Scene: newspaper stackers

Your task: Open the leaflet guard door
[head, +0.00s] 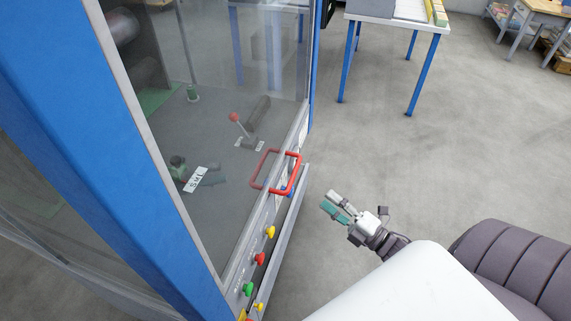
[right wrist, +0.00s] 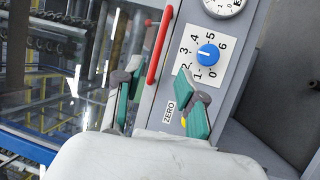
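The leaflet guard door (head: 225,110) is a large clear pane in a grey frame and looks closed. Its red bar handle (head: 293,174) is at the lower right edge of the pane, with a reflection in the glass beside it. My right gripper (head: 333,205) is open and empty, to the right of the handle and apart from it. In the right wrist view the red handle (right wrist: 159,48) lies ahead, between the lines of the two spread teal fingers (right wrist: 158,80). My left gripper is not in view.
Coloured buttons (head: 261,258) run along the panel below the handle. A blue dial (right wrist: 208,55) and a gauge (right wrist: 223,4) sit on the panel beside the handle. A blue-legged table (head: 395,30) stands behind. The floor (head: 440,150) to the right is clear.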

